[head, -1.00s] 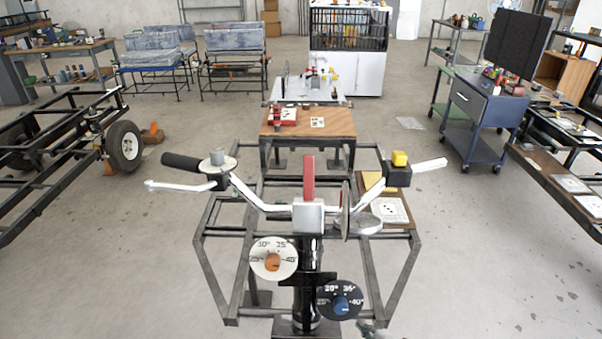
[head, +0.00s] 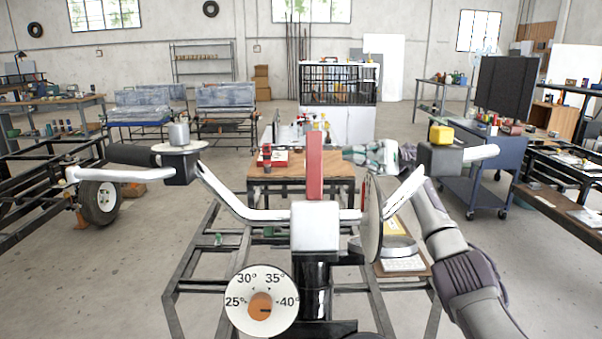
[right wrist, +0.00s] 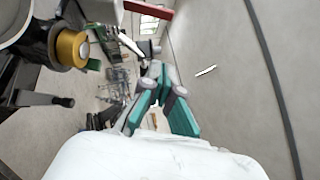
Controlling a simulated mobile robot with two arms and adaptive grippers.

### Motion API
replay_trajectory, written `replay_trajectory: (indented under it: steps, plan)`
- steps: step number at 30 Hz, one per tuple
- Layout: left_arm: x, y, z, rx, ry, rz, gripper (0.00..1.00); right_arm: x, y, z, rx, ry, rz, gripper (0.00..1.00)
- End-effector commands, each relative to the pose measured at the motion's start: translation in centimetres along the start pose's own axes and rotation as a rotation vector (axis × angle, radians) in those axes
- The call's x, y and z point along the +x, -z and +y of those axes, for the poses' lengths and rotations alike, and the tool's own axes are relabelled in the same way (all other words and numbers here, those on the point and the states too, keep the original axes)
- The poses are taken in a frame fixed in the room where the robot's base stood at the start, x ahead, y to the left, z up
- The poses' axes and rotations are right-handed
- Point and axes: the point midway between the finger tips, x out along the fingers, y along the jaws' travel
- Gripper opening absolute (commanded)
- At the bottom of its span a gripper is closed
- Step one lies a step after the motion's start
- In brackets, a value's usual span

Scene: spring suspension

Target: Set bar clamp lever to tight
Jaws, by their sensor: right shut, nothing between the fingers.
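The red clamp lever (head: 315,165) stands upright on the white clamp block (head: 315,226) at the middle of the handlebar (head: 240,205) in the head view. My right gripper (head: 350,153) is shut and empty. It points left toward the lever, to the right of it in the picture, with a visible gap between. My right arm comes up from the lower right. In the right wrist view the shut teal-padded fingers (right wrist: 158,80) show, and a red bar (right wrist: 148,9) crosses the top edge; I cannot tell if it is the lever. My left gripper is out of view.
A round mirror-like disc (head: 373,222) and the right grip with a yellow block (head: 441,134) stand close to my right arm. A white dial (head: 262,301) with an orange knob hangs below the clamp. A wooden-topped table (head: 330,168) is behind.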

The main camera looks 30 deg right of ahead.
Motion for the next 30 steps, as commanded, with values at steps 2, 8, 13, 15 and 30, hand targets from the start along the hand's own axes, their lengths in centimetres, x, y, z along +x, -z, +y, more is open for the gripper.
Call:
replay_trajectory:
  steps: [2, 8, 13, 15, 30]
  plan:
    - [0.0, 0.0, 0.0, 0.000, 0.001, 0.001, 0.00, -0.1, -0.7, 0.2, -0.042, -0.031, -0.006, 0.00]
    - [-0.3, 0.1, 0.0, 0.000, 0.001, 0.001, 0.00, 0.0, -0.9, 0.1, -0.053, -0.039, -0.010, 0.00]
    - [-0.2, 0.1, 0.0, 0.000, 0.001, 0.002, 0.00, 0.1, -0.9, 0.1, -0.051, -0.038, -0.010, 0.00]
    - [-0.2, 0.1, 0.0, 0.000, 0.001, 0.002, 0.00, 0.4, -0.9, 0.1, -0.051, -0.040, -0.010, 0.00]
    - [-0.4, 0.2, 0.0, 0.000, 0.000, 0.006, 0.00, 9.1, -1.0, 0.5, -0.048, -0.041, -0.012, 0.00]
